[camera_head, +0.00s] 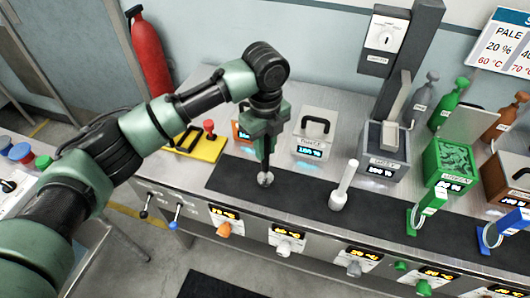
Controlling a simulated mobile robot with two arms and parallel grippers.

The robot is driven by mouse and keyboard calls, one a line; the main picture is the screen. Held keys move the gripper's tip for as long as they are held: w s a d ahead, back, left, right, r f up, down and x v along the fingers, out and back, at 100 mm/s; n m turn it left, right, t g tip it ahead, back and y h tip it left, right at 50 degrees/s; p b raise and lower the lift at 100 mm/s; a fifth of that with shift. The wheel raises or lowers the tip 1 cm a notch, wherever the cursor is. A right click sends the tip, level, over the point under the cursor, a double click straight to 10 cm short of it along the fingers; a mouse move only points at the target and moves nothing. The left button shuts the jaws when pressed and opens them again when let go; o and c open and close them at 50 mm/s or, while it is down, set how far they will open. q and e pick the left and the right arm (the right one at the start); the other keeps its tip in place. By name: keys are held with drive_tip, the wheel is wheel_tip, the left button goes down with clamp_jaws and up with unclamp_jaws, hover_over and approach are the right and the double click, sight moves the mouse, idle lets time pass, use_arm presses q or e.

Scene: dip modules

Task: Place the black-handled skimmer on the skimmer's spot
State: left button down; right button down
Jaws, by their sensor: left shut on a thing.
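My left gripper (264,140) points down over the left part of the black mat (226,178) on the steel counter. It is shut on the black-handled skimmer. The skimmer's dark handle runs down from the fingers, and its pale round head (265,179) is at or just above the mat; I cannot tell if it touches. The upper handle is hidden by the gripper. No marking that I can name as the skimmer's spot is clear. My right gripper is not in view.
A white-handled tool (342,188) stands on the mat to the right. Further right are a green tool (426,209) and a blue one (500,233). Lidded modules (312,146) line the counter behind. A yellow tray (198,148) lies at left. Knobs (224,230) line the front.

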use_arm(q)
wheel_tip(320, 180, down, 2)
drive_tip(key=shift+f, duration=0.5)
drive_tip(key=c, duration=1.3)
unclamp_jaws()
drive_tip(key=shift+f, duration=0.15)
wheel_tip(320, 180, up, 11)
drive_tip(key=b, duration=0.2)
drive_tip(key=shift+b, duration=0.35)
drive_tip(key=shift+r, duration=0.7)
